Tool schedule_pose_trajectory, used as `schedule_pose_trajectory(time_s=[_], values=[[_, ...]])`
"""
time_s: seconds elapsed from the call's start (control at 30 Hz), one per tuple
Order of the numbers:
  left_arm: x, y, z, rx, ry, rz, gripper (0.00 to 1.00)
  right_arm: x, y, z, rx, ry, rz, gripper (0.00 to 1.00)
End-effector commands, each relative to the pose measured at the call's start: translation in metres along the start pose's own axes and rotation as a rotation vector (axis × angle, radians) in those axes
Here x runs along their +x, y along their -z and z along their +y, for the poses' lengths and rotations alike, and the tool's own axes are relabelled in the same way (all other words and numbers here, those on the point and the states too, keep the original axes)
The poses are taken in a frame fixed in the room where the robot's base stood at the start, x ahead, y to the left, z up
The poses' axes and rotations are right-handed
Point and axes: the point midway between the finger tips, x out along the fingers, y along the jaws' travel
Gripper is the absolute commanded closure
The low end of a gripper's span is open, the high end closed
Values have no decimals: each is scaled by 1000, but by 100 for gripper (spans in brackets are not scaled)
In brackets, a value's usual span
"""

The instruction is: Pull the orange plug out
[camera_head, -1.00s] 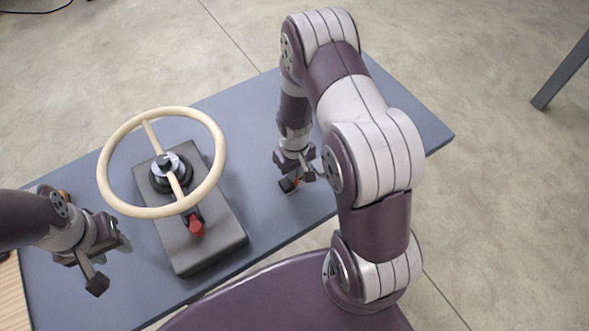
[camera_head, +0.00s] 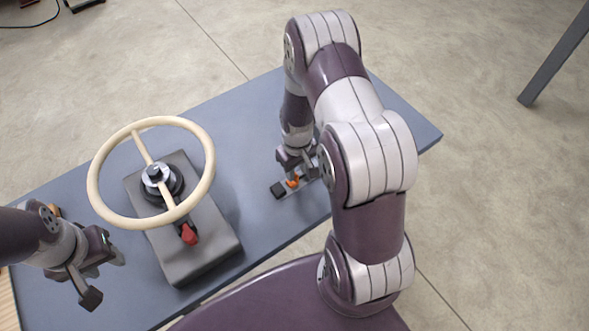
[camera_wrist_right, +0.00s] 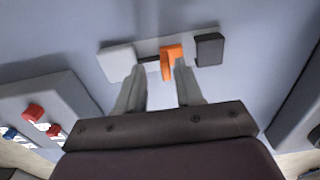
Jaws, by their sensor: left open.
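The orange plug (camera_head: 293,182) sits on a small pale strip on the table, beside a black block (camera_head: 278,190). The right wrist view shows the plug (camera_wrist_right: 172,60) between a white block (camera_wrist_right: 117,62) and the black block. My right gripper (camera_head: 308,174) is over the strip. In its wrist view the fingers (camera_wrist_right: 161,72) are apart, with the plug close to the right-hand finger and a gap at the left-hand one. Whether they touch it, I cannot tell. My left gripper (camera_head: 106,278) is open and empty, left of the steering wheel.
A cream steering wheel (camera_head: 203,185) on a grey box (camera_head: 205,250) with a red lever (camera_head: 189,235) stands on the blue-grey table (camera_head: 245,120). The right wrist view shows a grey box with red and blue knobs (camera_wrist_right: 33,111). The table's back middle is clear.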

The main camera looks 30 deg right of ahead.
Motion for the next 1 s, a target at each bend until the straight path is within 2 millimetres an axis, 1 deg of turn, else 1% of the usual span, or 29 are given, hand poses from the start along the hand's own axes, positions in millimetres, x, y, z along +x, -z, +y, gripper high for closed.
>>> schedule_pose_trajectory(time_s=[0.2,0.27,0.33,0.47,0.6,0.7,0.83,0.9,1.0], values=[[1,0,0,0,0,0,57,1,-1,-1,0,1,-4,64],[2,0,0,0,0,0,57,-2,-1,-1,0,1,-3,64],[3,0,0,0,0,0,57,-10,0,0,0,1,-1,64],[7,-1,0,0,0,0,57,-37,0,0,0,0,2,64],[12,-2,0,0,0,0,57,-75,-1,1,1,-1,5,64],[15,-2,0,0,0,0,57,-99,-1,1,1,0,3,64],[16,-2,0,0,0,0,57,-118,-2,2,2,1,1,64],[16,-2,0,0,0,0,57,-124,-2,2,2,2,0,64],[16,-2,0,0,0,0,57,-126,-3,2,1,2,-1,64]])
